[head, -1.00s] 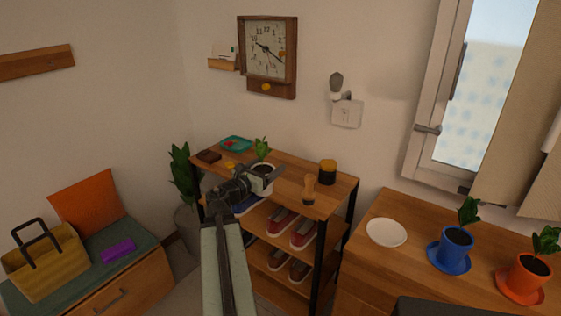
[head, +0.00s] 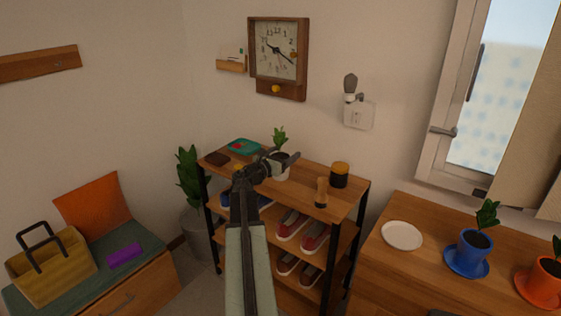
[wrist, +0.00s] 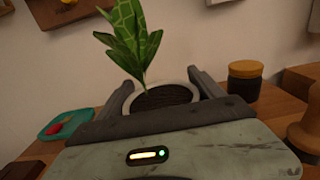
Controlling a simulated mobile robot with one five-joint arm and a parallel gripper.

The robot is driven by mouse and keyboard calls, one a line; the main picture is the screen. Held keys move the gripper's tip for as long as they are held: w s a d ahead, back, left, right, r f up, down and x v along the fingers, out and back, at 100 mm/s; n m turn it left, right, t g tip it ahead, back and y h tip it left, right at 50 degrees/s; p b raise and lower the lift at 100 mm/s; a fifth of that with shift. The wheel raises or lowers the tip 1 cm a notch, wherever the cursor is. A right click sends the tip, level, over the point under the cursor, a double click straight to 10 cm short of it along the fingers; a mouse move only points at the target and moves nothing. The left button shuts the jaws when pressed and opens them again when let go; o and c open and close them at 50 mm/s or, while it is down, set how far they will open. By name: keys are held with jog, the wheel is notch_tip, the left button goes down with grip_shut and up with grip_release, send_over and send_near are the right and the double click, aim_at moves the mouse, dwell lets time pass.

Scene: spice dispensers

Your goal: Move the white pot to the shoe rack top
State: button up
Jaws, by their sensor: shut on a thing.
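The white pot (head: 281,172) with a green plant and dark soil is at the shoe rack top, partly hidden behind my gripper (head: 279,161). In the wrist view the pot's rim (wrist: 193,101) sits between the two fingers of my gripper (wrist: 166,92), which is shut on it. The pot looks upright. The shoe rack top (head: 312,178) is a wooden board. I cannot tell whether the pot's base touches it.
A white saucer (head: 402,236) and potted plants stand on the right cabinet.

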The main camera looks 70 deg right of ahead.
aim_at(284, 158)
jog(key=shift+w+d, duration=0.25)
jog(key=shift+d, duration=0.25)
jog(key=f+b, duration=0.4)
jog(key=shift+s+d, duration=0.15)
jog(key=shift+d, duration=0.2)
jog(key=shift+w+a+r, duration=0.15)
jog(key=shift+w+r, duration=0.05)
jog(key=shift+w, duration=0.2)
jog(key=shift+f, duration=0.1)
jog(key=o, duration=2.1)
jog(key=shift+s, duration=0.15)
jog(key=shift+r+p, duration=0.25)
jog(key=shift+p, duration=0.05)
jog(key=v, duration=1.2)
jog(key=shift+f, duration=0.2)
